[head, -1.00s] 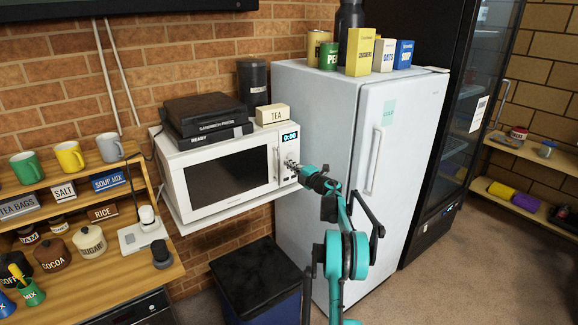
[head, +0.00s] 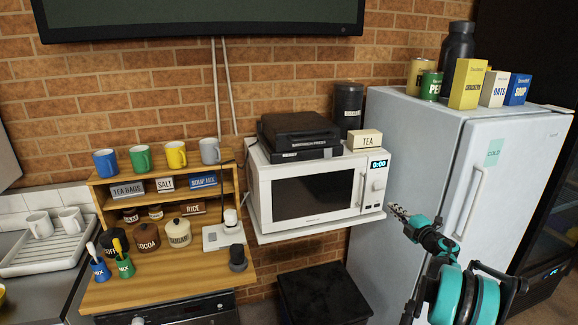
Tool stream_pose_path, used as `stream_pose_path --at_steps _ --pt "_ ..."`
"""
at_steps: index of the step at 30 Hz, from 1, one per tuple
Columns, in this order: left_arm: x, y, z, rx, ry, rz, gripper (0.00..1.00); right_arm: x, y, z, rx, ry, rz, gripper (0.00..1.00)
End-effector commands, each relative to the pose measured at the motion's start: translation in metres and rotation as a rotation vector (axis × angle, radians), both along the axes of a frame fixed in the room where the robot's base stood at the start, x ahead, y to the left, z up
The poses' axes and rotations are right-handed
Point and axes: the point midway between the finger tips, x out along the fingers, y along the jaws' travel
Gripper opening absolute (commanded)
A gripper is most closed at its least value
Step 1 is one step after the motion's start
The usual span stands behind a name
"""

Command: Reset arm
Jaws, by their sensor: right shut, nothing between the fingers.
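My right gripper (head: 399,213) is shut and empty. It points left, with its tip just right of the lower right corner of the white microwave (head: 284,217) and in front of the white fridge (head: 397,147). The teal and black right arm comes in from the lower right. The microwave door is closed and its display reads 0:00. The fridge door is closed. My left gripper is out of view.
A wooden shelf unit (head: 93,305) with mugs, labels and jars stands left of the microwave. A black sandwich press (head: 300,130) and a tea box (head: 364,140) sit on the microwave. A dark bin (head: 322,290) stands below. A dish rack (head: 45,251) is far left.

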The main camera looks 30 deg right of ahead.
Motion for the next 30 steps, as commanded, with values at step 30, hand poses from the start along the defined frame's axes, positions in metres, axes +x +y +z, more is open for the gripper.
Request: stream_pose_path --at_steps 30 --pt "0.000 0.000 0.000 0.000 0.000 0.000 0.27 -0.089 0.378 0.098 1.130 0.012 -0.513 0.00"
